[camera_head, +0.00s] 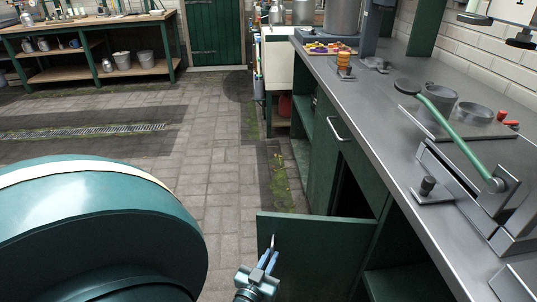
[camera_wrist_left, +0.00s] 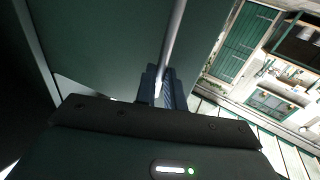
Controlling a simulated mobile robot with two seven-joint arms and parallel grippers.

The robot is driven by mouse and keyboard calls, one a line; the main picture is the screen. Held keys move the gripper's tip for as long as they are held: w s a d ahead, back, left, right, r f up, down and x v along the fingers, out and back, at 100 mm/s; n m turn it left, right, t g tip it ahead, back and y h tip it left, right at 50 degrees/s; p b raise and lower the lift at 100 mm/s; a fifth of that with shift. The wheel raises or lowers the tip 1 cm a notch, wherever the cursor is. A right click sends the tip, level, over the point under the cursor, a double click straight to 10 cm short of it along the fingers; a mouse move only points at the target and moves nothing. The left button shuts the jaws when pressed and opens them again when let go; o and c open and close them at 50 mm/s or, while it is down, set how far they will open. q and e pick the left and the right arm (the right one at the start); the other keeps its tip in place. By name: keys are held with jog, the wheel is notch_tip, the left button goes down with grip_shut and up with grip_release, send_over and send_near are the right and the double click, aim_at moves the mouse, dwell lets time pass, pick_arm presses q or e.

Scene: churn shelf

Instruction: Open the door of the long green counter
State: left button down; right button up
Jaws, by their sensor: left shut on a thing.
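The long green counter (camera_head: 322,160) with a grey metal top runs along the right side in the head view. Its door (camera_head: 318,250) is a flat green panel, swung out from the counter front, with a dark opening (camera_head: 345,190) behind it. My left gripper (camera_head: 270,260) is at the door's outer face near its free edge, shut on the door handle (camera_head: 273,241). In the left wrist view the handle is a thin metal bar (camera_wrist_left: 174,40) running between the fingers of my gripper (camera_wrist_left: 160,88), with the green door panel (camera_wrist_left: 100,45) behind. My right gripper is out of view.
Another front panel with a pale handle (camera_head: 339,129) sits farther along the counter. A green-handled machine (camera_head: 455,140) stands on top. The paved floor (camera_head: 215,150) left of the counter is clear. A workbench (camera_head: 100,70) stands at the back left.

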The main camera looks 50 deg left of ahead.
pick_arm(q)
jog(key=shift+w+d+r+h, duration=0.1)
jog(key=shift+w+d+h, duration=0.25)
jog(key=shift+d, duration=0.45)
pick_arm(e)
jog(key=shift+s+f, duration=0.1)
pick_arm(q)
jog(key=c, duration=1.5)
grip_release()
jog(key=shift+w, duration=0.1)
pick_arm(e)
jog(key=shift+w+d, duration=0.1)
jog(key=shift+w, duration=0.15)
pick_arm(q)
jog(key=shift+s+a, duration=0.2)
jog(key=shift+s, duration=0.1)
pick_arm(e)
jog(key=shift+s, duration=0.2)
